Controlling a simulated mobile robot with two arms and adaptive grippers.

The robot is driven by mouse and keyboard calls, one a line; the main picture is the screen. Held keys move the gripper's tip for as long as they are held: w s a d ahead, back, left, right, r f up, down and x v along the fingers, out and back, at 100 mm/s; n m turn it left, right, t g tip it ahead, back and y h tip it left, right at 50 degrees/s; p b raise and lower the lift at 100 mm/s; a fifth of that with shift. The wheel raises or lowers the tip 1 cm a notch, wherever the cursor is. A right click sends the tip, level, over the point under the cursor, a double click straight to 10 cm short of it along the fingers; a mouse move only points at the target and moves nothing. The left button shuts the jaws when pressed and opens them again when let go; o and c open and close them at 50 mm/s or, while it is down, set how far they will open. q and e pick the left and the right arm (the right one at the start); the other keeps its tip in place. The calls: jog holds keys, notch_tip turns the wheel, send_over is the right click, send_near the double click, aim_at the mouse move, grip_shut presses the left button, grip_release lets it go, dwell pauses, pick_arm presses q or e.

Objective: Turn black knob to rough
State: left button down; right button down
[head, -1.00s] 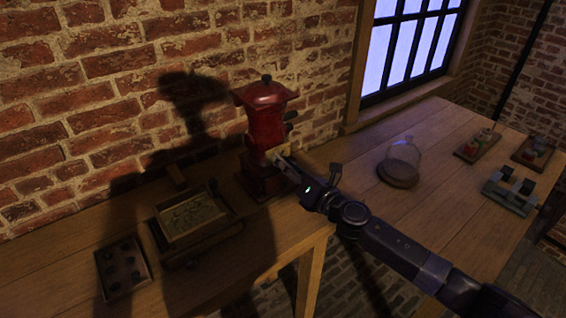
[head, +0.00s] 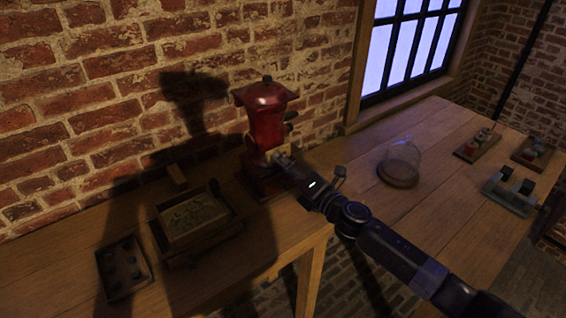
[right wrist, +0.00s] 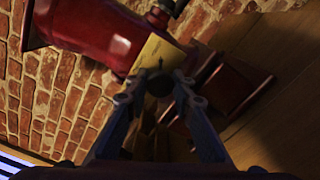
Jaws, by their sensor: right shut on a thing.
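A red grinder-like machine (head: 268,120) with a black top stands on the wooden table against the brick wall. In the right wrist view its red body (right wrist: 95,35) fills the top, with a yellowish plate (right wrist: 157,54) on its face. A small black knob (right wrist: 159,82) sits at that plate, partly hidden between my fingertips. My right gripper (right wrist: 156,88) is shut on the knob, and in the head view the gripper (head: 285,163) reaches the front of the machine. Any markings on the plate are too small to read. My left gripper is not in view.
A tray of greenish-brown material (head: 193,217) and a dark board with several round pieces (head: 123,266) lie left of the machine. A glass dome (head: 402,160) stands to the right, with small trays (head: 478,146) and a grey metal device (head: 510,196) farther right.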

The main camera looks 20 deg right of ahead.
jog(key=c, duration=1.7)
grip_release()
jog(key=shift+d, duration=0.1)
jog(key=shift+s+f, duration=0.1)
jog(key=shift+s, duration=0.25)
jog(key=shift+v, duration=3.7)
jog(key=shift+d, duration=0.1)
